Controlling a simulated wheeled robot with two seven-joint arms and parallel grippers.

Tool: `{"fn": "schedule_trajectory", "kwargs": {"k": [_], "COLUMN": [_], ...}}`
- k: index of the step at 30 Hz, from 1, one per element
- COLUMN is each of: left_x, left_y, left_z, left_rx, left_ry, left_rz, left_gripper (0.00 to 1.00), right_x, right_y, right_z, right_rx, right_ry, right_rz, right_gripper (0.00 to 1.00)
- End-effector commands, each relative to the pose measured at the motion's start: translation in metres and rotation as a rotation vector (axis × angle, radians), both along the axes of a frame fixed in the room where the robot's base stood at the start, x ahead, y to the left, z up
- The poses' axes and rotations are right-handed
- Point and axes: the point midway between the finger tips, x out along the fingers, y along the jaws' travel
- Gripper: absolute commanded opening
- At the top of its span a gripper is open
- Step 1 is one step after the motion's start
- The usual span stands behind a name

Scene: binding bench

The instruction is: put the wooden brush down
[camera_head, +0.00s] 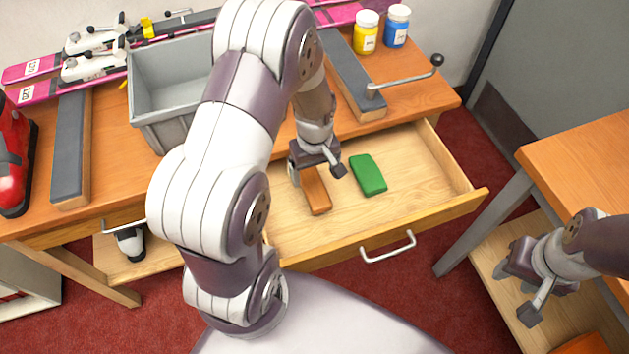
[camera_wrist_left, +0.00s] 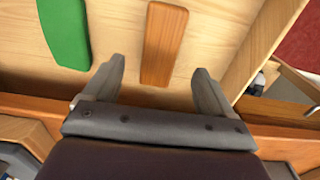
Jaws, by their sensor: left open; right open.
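The wooden brush (camera_head: 319,199), an orange-brown bar, lies in the open drawer (camera_head: 432,165), left of a green block (camera_head: 368,175). In the left wrist view the brush (camera_wrist_left: 163,42) lies between the two spread fingers, with a gap on both sides. My left gripper (camera_head: 317,172) is open at the brush's far end, which it partly hides in the head view. Nothing is held in it. My right gripper (camera_head: 517,292) is open and empty at the lower right, by the other table.
On the bench stand a grey bin (camera_head: 165,130), a clamp bar (camera_head: 352,80), pink skis (camera_head: 40,88), and yellow (camera_head: 366,33) and blue (camera_head: 397,27) jars. A red boot (camera_head: 14,165) is at far left. The drawer floor right of the green block is clear.

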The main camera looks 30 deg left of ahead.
Motion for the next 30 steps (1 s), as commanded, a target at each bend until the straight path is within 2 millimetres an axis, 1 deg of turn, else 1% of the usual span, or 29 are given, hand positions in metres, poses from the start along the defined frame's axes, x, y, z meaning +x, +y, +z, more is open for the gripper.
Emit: {"fn": "schedule_trajectory", "kwargs": {"k": [1,3,6,8,11,12,15,18,20,30], "left_x": [0.001,0.000,0.000,-0.001,-0.017,-0.027,-0.054,-0.073,-0.078,-0.079], "left_y": [0.000,0.000,0.000,-0.003,-0.022,-0.032,-0.052,-0.061,-0.063,-0.063], "left_z": [0.014,0.027,0.039,0.048,0.074,0.085,0.104,0.112,0.114,0.113], "left_rx": [0.000,0.000,0.000,0.000,0.008,0.013,0.030,0.043,0.047,0.046], "left_ry": [-0.003,-0.001,0.000,-0.006,-0.034,-0.052,-0.087,-0.109,-0.113,-0.112], "left_rz": [0.000,0.000,-0.001,-0.032,-0.255,-0.381,-0.663,-0.838,-0.881,-0.887], "left_gripper": [0.85,0.85,0.85,0.85,0.85,0.85,0.85,0.85,0.85,0.85], "right_x": [0.000,0.000,0.000,0.000,0.000,0.000,0.000,0.000,0.000,0.000], "right_y": [0.000,0.000,0.000,0.000,0.000,0.000,0.000,0.000,0.000,0.000], "right_z": [0.003,0.004,0.005,0.006,0.006,0.006,0.005,0.005,0.005,0.005], "right_rx": [0.000,0.000,0.000,0.000,0.000,0.000,0.000,0.000,0.000,0.000], "right_ry": [0.000,0.000,0.000,0.000,0.000,0.000,0.000,0.000,0.000,0.000], "right_rz": [0.000,0.000,0.000,0.000,0.000,0.000,0.000,0.000,0.000,0.000], "right_gripper": [0.43,0.43,0.43,0.43,0.43,0.43,0.43,0.43,0.43,0.43]}}
